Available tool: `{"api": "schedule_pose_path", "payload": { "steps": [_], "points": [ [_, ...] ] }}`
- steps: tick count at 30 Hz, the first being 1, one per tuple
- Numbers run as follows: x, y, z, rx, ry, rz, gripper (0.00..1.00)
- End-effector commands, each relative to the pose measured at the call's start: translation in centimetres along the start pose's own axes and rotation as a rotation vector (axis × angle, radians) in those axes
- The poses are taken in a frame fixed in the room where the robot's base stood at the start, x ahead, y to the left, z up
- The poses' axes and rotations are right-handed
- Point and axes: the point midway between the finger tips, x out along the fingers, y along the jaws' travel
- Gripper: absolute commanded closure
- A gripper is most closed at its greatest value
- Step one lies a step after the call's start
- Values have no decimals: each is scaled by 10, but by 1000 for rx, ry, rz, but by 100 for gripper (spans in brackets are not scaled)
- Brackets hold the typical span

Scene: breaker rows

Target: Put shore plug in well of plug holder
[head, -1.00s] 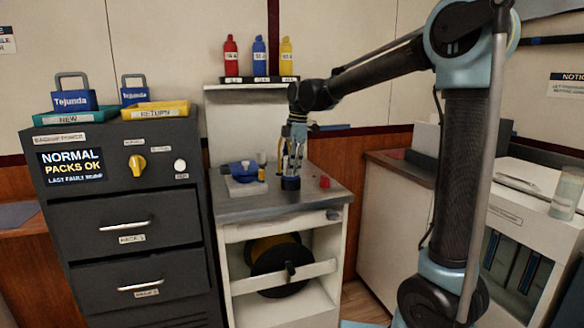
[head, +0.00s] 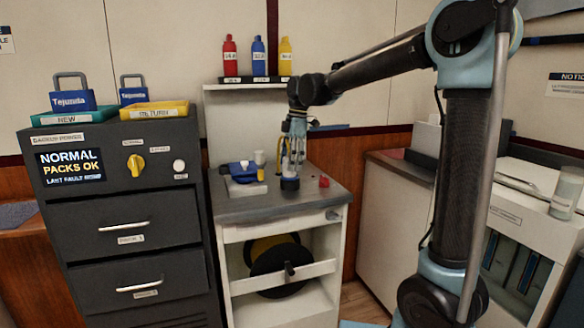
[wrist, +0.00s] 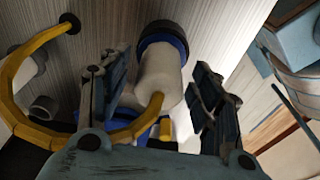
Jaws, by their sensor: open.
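The shore plug, a pale cylinder (wrist: 160,75) with a blue collar, stands between my spread fingers in the wrist view, with a gap on each side. Its far end meets a black ring against the counter; I cannot tell whether this ring is the holder's well or part of the plug. In the head view its dark blue lower end (head: 290,183) shows on the counter under my gripper (head: 292,152). My gripper is open; its fingers (wrist: 155,95) also show in the wrist view. A yellow cable (wrist: 18,75) curves from the counter to the plug's near end.
A blue and white fixture (head: 243,173) stands left of the plug on the grey counter (head: 240,207). A red piece (head: 324,182) sits to the right. A shelf (head: 235,86) with several bottles is behind. A dark cabinet (head: 125,210) flanks the left.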

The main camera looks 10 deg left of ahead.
Motion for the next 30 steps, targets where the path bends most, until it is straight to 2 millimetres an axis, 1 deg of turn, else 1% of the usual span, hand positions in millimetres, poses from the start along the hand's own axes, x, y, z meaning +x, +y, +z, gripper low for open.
{"api": "schedule_pose_path", "payload": {
  "steps": [1, 9, 15, 21, 26, 29, 30],
  "points": [
    [-9, 0, 0, 1, 0, 0, 42],
    [-60, 0, 0, 0, 0, 0, 42],
    [-89, 0, 0, -1, 0, 0, 42],
    [-103, 0, 0, -1, 0, 0, 42],
    [-104, -1, 0, 2, 0, 0, 42],
    [-104, -8, 10, 40, -3, 5, 42],
    [-103, -14, 17, 70, -5, 10, 42]
  ]
}}
